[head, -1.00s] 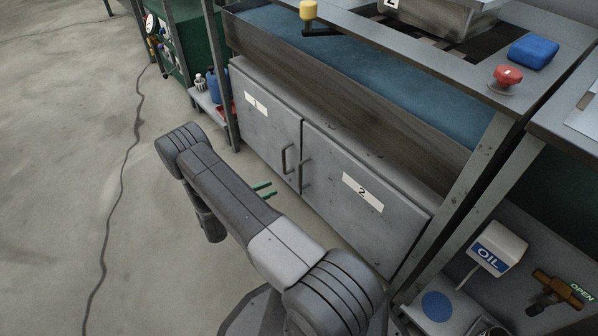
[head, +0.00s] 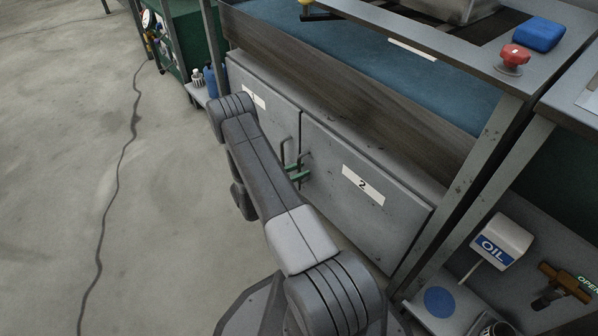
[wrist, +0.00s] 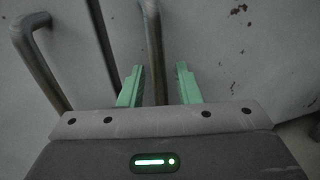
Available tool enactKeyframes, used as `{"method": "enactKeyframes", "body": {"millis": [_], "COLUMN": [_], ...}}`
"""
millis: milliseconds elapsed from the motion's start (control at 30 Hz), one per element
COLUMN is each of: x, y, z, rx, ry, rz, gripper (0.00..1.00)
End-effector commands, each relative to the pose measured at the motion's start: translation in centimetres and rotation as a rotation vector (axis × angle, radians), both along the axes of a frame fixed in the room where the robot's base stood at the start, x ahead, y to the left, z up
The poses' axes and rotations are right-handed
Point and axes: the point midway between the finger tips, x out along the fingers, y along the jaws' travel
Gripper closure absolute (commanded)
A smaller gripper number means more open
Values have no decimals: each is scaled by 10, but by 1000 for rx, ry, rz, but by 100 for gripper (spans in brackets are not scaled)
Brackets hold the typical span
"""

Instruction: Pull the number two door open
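The number two door (head: 335,205) is a grey cabinet door with a white "2" label (head: 363,185). It looks closed, level with the door beside it. Its bar handle (head: 304,160) is near its left edge. My gripper (head: 298,173) is at this handle, with green fingers. In the wrist view my gripper (wrist: 160,70) is open, one finger on each side of the number two handle (wrist: 152,40). Gaps show between fingers and bar, wider on the right.
The number one door (head: 265,100) is to the left. Its handle (head: 284,152) stands close beside, also in the wrist view (wrist: 38,60). A right-hand bench leg (head: 465,180) and an oil container (head: 500,240) stand right of the door. Open floor (head: 170,220) lies to the left.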

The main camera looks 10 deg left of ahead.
Motion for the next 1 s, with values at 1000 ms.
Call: {"method": "enactKeyframes", "body": {"millis": [1000], "x": [-59], "y": [32], "z": [2], "rx": [-4], "ry": [4], "rz": [154], "gripper": [100]}}
